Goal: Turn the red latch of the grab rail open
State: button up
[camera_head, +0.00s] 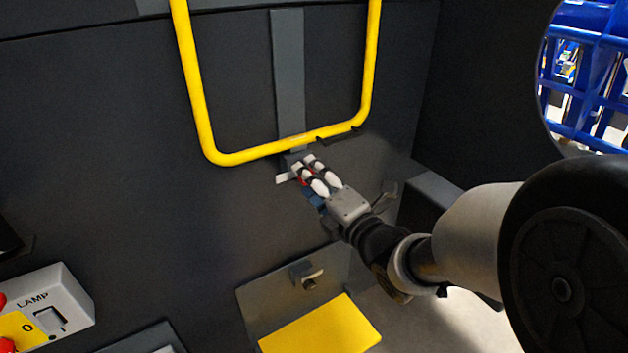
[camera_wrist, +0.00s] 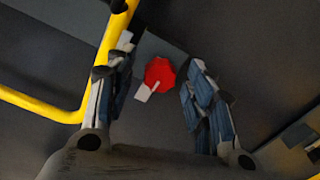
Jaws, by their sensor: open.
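The grab rail (camera_head: 198,95) is a yellow U-shaped bar on the dark wall, and its bend also shows at the upper left of the wrist view (camera_wrist: 98,72). The red latch (camera_wrist: 160,74) is a small red knob with a pale tab (camera_wrist: 144,93) pointing down and left. In the head view only a bit of red shows between the fingers. My gripper (camera_head: 300,168) is just below the rail's lower bar. In the wrist view my gripper (camera_wrist: 160,75) is open, with one finger on each side of the latch. I cannot tell whether a finger touches it.
A grey box labelled LAMP (camera_head: 52,300) with a switch and red buttons is at the lower left. A yellow step (camera_head: 322,325) lies below my gripper. A blue lattice (camera_head: 590,80) shows at the upper right. The wall left of the rail is clear.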

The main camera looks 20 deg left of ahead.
jog(key=v, duration=0.7)
jog(key=shift+s+d, duration=0.15)
jog(key=shift+d, duration=0.05)
jog(key=w+d+m+t+h, duration=0.2)
jog(key=d+m+h, duration=0.6)
jog(key=d+m, duration=0.3)
jog(key=s+d+f+m+g+h, duration=0.25)
jog(key=s+d+m+h, duration=0.3)
jog(key=d+m, duration=0.45)
jog(key=s+d+m+g, duration=0.1)
jog(key=s+m+g, duration=0.1)
jog(key=s, duration=0.4)
jog(key=s+d+f+m+g, duration=0.1)
jog(key=s+d+m+g, duration=0.1)
jog(key=s+m, duration=0.2)
jog(key=s+d+f+m+g, duration=0.1)
jog(key=s+m, duration=0.3)
jog(key=s, duration=0.5)
jog(key=shift+d+g, duration=0.25)
jog(key=shift+g, duration=0.6)
